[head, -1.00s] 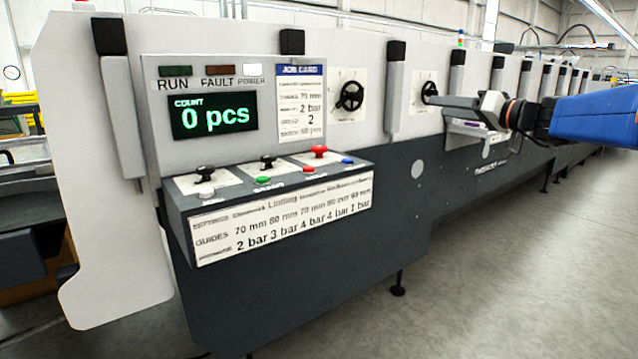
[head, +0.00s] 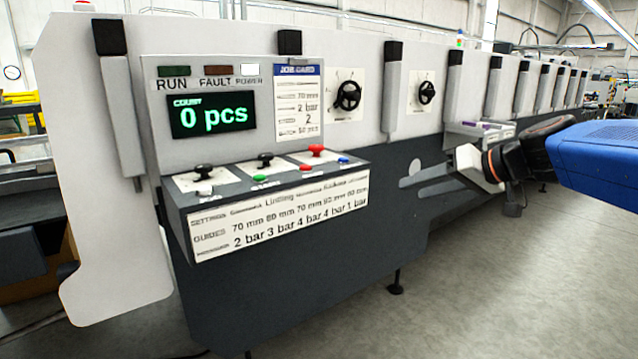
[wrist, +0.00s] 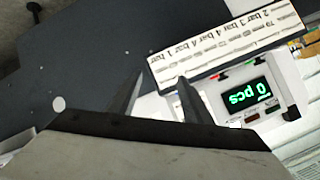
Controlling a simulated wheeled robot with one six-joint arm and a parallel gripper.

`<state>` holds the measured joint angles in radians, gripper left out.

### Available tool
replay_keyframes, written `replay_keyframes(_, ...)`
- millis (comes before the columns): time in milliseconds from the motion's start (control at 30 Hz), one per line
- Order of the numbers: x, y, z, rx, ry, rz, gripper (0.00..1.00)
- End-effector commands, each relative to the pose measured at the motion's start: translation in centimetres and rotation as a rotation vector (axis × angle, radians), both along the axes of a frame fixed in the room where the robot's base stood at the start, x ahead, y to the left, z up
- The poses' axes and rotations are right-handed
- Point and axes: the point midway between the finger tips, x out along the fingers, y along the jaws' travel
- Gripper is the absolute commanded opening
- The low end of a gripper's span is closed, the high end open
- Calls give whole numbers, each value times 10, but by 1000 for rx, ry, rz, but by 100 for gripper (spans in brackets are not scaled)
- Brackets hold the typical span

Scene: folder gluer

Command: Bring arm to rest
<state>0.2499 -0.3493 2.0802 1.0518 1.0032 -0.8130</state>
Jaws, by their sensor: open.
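My gripper (head: 398,190) is at the right of the head view, in front of the machine's dark lower side. It points left toward the control box and is open and empty, with its two dark fingers apart. In the wrist view the fingers (wrist: 160,82) show apart, with the control box beyond them, upside down. My blue arm link reaches in from the right edge of the head view. The gripper appears clear of the machine, though the exact gap cannot be told.
The control box (head: 275,205) juts from the machine with knobs, buttons and a display (head: 213,115) reading 0 pcs. Two black handwheels (head: 347,95) (head: 427,92) are on the pale panel. A small shelf (head: 480,130) is behind my gripper. Grey floor (head: 500,290) is free at front right.

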Motion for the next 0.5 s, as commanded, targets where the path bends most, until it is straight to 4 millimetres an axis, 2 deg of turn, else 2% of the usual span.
replay_keyframes(33, -25, 8, -19, -37, 47, 3, 45)
replay_keyframes(200, -100, 10, -87, -179, 211, -28, 45)
replay_keyframes(367, -167, -6, -145, -327, 324, -87, 45)
replay_keyframes(500, -215, -29, -188, -454, 385, -156, 45)
